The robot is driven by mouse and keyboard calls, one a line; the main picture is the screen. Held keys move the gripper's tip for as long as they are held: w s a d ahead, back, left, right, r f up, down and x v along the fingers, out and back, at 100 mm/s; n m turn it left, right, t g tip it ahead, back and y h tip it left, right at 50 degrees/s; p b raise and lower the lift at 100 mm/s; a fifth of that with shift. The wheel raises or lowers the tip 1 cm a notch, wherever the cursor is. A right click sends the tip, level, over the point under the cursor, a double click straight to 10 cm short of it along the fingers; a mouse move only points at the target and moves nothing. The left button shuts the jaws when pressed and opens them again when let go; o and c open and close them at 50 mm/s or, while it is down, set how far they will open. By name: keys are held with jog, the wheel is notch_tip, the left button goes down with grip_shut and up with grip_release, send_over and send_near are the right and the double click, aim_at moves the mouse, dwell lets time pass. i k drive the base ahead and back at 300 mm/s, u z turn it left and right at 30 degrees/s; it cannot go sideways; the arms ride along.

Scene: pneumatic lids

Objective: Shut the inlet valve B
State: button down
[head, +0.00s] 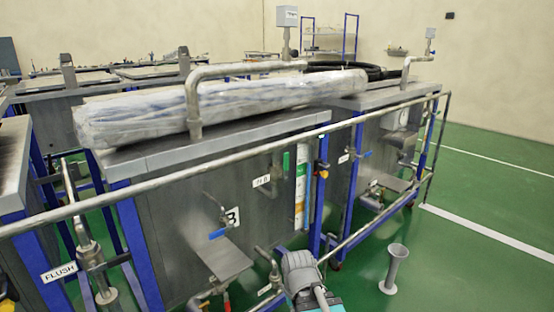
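A metal tank with a "B" plate (232,217) on its front stands in the middle of the head view. A small label reading "IN B" (262,181) is on its upper right front, close to a thin pipe fitting. A lever with a blue handle (217,234) sits beside the "B" plate, tilted slightly. Red handles show on low pipework, one under the tank (227,304). Which of these handles belongs to inlet valve B cannot be told for sure. A grey and teal part of my arm (300,272) shows at the bottom centre; I see no gripper fingers.
A metal guard rail (155,196) runs across in front of the tanks. A pipe labelled "FLUSH" (59,272) stands at the left. A plastic-wrapped bundle (225,105) lies on the tank lid. A grey flared stand (394,268) is on the green floor, which is open at right.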

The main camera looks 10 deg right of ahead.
aim_at(286, 161)
jog(key=z, duration=1.5)
jog(key=k, duration=0.4)
jog(key=u, duration=1.3)
